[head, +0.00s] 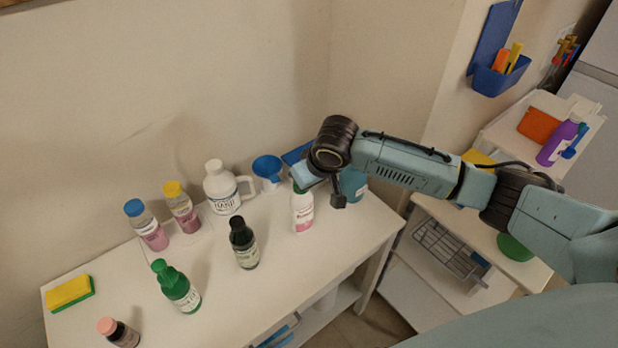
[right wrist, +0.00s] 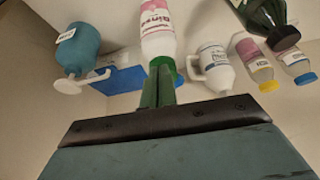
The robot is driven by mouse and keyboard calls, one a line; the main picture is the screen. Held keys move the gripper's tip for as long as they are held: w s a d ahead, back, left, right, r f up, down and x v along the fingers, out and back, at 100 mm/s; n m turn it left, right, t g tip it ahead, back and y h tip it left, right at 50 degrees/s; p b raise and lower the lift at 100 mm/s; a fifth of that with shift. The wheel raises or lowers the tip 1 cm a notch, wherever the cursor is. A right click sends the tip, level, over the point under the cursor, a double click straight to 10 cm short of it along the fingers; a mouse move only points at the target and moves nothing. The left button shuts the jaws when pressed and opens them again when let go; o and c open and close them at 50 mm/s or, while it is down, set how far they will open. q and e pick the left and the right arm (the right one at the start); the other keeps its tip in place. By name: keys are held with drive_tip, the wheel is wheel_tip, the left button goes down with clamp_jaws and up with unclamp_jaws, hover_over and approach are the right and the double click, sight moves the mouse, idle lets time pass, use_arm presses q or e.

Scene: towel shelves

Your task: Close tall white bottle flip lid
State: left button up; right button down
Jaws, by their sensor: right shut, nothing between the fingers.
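The tall white bottle (head: 302,212) with a pink label stands upright near the back right of the white table. Its green cap (head: 299,188) is partly hidden by my right gripper in the head view. In the right wrist view the white bottle (right wrist: 158,35) shows upside down, its bright green cap (right wrist: 163,62) at the tips of my right gripper (right wrist: 162,72). The gripper's fingers are shut with nothing between them, at or touching the cap. I cannot tell whether the flip lid is open or closed. My left gripper is not in view.
A teal pump bottle (head: 353,184), blue funnel (head: 267,168) and white jug (head: 222,188) stand close by. A dark bottle (head: 243,243), green bottle (head: 177,287) and sponge (head: 70,292) are further left. The table's front right is clear.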

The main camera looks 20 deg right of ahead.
drive_tip(key=w+a+r+p+v, duration=0.15)
drive_tip(key=p+v, duration=0.45)
drive_tip(key=v, duration=0.8)
drive_tip(key=s+a+f+n+y, duration=0.1)
drive_tip(key=s+a+f, duration=0.2)
drive_tip(key=s+f, duration=0.15)
drive_tip(key=s+a+f+y, duration=0.1)
drive_tip(key=s+a+f, duration=0.15)
drive_tip(key=s, duration=0.35)
drive_tip(key=s+d+f+m+g+h, duration=0.1)
drive_tip(key=s+d+f, duration=0.2)
drive_tip(key=s, duration=0.4)
drive_tip(key=s+d+f+h, duration=0.1)
drive_tip(key=s+d+f, duration=0.15)
drive_tip(key=s, duration=0.45)
wheel_tip(320, 180, down, 33)
drive_tip(key=s+d+g+b, duration=0.1)
drive_tip(key=s+g+b, duration=0.1)
drive_tip(key=b, duration=0.7)
drive_tip(key=s+d+f+b, duration=0.1)
drive_tip(key=s+f+b, duration=0.2)
drive_tip(key=s+f, duration=0.5)
drive_tip(key=s+d+f+g+b, duration=0.1)
drive_tip(key=s+f+b, duration=0.3)
drive_tip(key=s+f, duration=0.4)
wheel_tip(320, 180, down, 6)
drive_tip(key=shift+d+f+h, duration=0.15)
drive_tip(key=shift+d+h, duration=0.25)
drive_tip(key=shift+d, duration=0.1)
